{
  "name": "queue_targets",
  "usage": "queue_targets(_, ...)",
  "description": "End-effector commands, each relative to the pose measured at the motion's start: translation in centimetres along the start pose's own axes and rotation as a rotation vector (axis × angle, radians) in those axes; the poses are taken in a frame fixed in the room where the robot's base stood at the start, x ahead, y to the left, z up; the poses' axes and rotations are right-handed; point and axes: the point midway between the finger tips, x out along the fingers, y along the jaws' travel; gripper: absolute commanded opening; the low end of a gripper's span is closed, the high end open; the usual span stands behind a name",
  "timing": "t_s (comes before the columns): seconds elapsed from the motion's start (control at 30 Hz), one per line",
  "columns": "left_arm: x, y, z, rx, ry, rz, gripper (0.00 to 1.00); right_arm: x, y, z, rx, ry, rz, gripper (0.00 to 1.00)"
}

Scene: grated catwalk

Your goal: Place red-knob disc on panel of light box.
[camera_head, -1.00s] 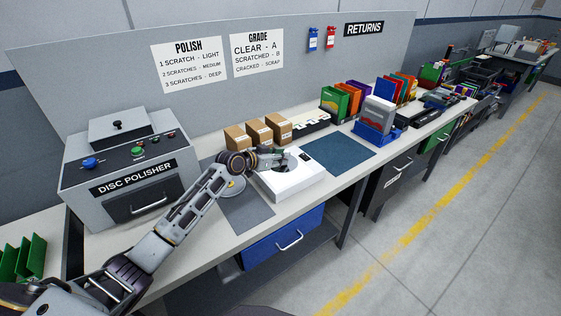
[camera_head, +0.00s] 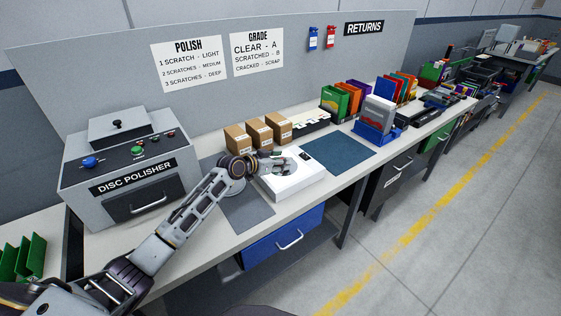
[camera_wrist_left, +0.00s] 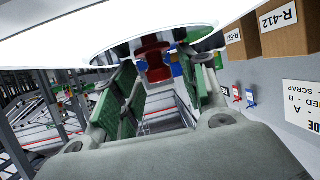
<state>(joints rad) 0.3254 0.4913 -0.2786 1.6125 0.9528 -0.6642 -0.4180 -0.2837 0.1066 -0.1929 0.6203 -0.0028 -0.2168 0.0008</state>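The white light box (camera_head: 295,184) stands on the bench, with a round grey area on top at my left gripper (camera_head: 288,158). In the left wrist view, which is tilted over, the box's white top (camera_wrist_left: 60,25) fills the upper edge. A grey disc (camera_wrist_left: 110,46) lies against it, with its red knob (camera_wrist_left: 153,62) standing out between my green-padded fingers (camera_wrist_left: 158,80). The fingers are spread, with a visible gap beside the knob. My right gripper is not in view.
Cardboard boxes (camera_head: 260,134) stand close behind the light box. A disc polisher (camera_head: 125,170) stands at the left. A dark mat (camera_head: 248,212) lies left of the box, and a blue-grey mat (camera_head: 338,153) with free room lies right of it.

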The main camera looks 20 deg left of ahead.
Motion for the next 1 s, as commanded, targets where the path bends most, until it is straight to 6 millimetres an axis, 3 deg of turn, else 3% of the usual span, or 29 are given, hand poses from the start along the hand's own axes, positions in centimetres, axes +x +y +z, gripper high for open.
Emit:
queue_targets(0.47, -0.7, 0.0, -0.2, 0.001, 0.000, -0.001, 0.43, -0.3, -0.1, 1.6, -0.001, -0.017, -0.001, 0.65)
queue_targets(1.0, -6.0, 0.0, -0.1, 0.003, -0.002, 0.000, 0.43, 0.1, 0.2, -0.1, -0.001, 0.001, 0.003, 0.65)
